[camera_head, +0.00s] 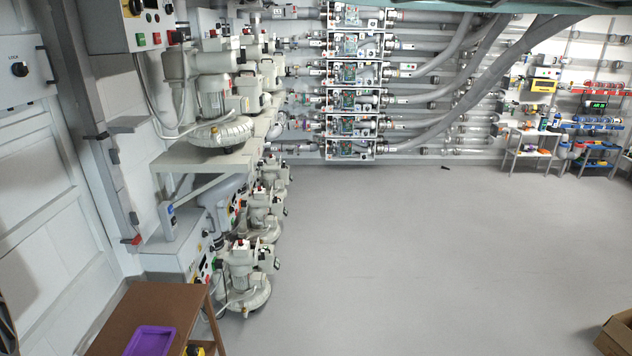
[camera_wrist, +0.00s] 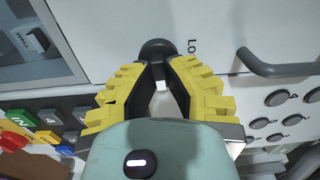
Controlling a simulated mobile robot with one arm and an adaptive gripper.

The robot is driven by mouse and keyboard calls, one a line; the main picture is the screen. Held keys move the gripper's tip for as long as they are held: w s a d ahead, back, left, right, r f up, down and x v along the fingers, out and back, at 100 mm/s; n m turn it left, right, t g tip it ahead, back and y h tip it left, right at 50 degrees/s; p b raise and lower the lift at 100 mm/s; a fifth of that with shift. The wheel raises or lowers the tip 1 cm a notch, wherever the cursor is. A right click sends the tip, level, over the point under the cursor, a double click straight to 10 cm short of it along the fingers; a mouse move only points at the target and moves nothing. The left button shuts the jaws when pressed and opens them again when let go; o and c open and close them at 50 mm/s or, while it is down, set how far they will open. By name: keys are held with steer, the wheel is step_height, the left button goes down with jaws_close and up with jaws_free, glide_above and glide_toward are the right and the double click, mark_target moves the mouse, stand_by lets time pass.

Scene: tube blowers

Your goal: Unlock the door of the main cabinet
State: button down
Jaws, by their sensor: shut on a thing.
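In the wrist view, my gripper (camera_wrist: 160,66) has its yellow, ridged fingers closed around a round black lock knob (camera_wrist: 157,47) on a light cabinet door (camera_wrist: 215,25). The knob's top shows beyond the fingertips; its lower part is hidden by them. Part of a label reading "Lo" stands to the right of the knob. A dark bar handle (camera_wrist: 275,66) is fixed on the panel further right. The door looks shut. My gripper does not show in the head view. That view has a pale panel (camera_head: 22,75) with a black knob (camera_head: 19,69) at the left edge.
Colored buttons (camera_wrist: 48,117) lie at the wrist view's lower left, with round dark buttons (camera_wrist: 275,98) at the right. In the head view, a brown table (camera_head: 130,315) holds a purple tray (camera_head: 150,341). Blowers (camera_head: 215,125) line the left wall. The middle floor is clear.

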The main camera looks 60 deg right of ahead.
steer(key=shift+m, duration=0.4)
steer(key=c, duration=1)
jaws_free()
steer(key=shift+s, duration=0.1)
steer(key=shift+v, duration=5.95)
steer(key=shift+d, duration=0.1)
